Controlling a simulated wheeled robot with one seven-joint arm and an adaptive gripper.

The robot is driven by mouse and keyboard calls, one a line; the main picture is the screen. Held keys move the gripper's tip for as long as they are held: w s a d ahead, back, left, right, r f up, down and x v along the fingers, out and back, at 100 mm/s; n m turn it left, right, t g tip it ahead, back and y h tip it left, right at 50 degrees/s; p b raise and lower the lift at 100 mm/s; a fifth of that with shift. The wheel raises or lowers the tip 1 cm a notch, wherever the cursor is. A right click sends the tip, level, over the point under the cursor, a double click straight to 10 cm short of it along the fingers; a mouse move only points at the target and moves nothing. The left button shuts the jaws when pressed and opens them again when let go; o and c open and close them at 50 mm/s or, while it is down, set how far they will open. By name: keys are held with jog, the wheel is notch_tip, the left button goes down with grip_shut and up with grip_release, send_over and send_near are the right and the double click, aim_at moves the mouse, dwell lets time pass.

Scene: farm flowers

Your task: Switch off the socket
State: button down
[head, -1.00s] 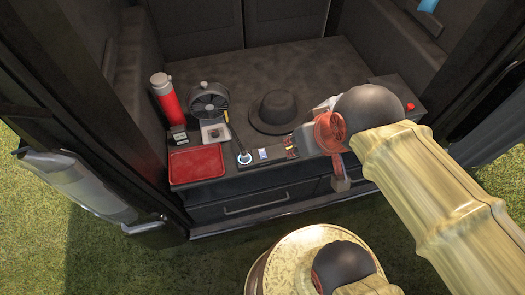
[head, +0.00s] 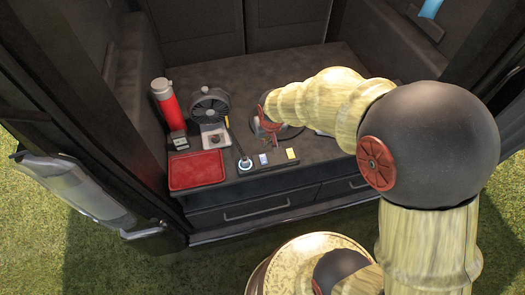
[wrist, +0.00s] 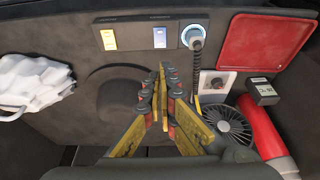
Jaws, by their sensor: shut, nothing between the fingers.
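A dark strip along the cabinet's front edge carries a round socket (wrist: 192,38) with a glowing blue ring and a grey cord plugged into it. The socket also shows in the head view (head: 245,164). Beside it are a pale blue-white rocker switch (wrist: 160,37) and a yellow-lit switch (wrist: 109,40); both show in the head view, the pale one (head: 263,159) and the yellow one (head: 291,154). My gripper (wrist: 161,72) is shut and empty, its fingertips apart from the strip and nearest the pale switch in the wrist view. In the head view my arm partly hides it.
A black hat (wrist: 105,95) lies under my gripper. A fan (head: 209,104), a white plate with a knob (wrist: 212,82), a small black box (wrist: 264,92), a red flask (head: 165,101) and a red tray (head: 196,169) stand left in the head view. A crumpled white thing (wrist: 35,82) lies opposite.

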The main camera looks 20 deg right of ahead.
aim_at(263, 156)
jog(key=shift+w, duration=0.15)
jog(key=b+x, duration=0.1)
jog(key=x, duration=0.3)
jog(key=b+x, duration=0.2)
jog(key=x, duration=0.3)
jog(key=b+x, duration=0.2)
jog(key=x, duration=0.3)
jog(key=shift+s+f, duration=0.1)
jog(key=shift+s, duration=0.35)
jog(key=shift+w+f, duration=0.2)
jog(key=shift+f, duration=0.15)
jog(key=shift+s, duration=0.15)
jog(key=shift+s+r+p, duration=0.3)
jog(key=shift+s, duration=0.35)
